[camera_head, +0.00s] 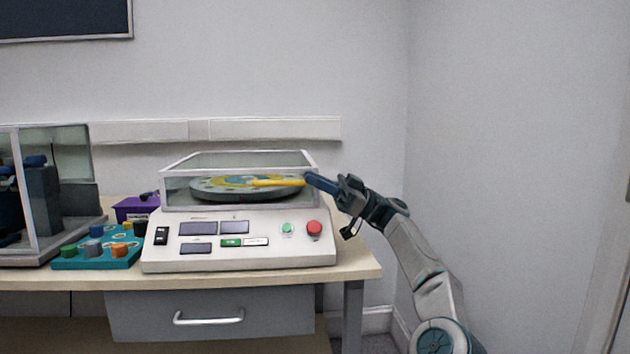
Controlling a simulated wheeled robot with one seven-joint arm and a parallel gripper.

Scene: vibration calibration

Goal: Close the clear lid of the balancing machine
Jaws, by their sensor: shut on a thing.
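The balancing machine (265,256) stands on the table, with a sloped white front panel of buttons and small displays. Its clear lid (178,190) has a white frame and sits low over the round grey, yellow and blue disc (218,188). I cannot tell whether its lower edge rests fully on the machine. A yellow bar-shaped handle (278,183) shows across the right half of the lid's front. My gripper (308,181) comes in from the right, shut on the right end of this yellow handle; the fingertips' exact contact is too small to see.
A teal tray (70,264) with several coloured knobs, a purple bin (130,209) and a clear-walled case (62,258) stand left of the machine. The table (358,268) ends just right of it. A grey drawer (150,310) is below. The wall is close behind.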

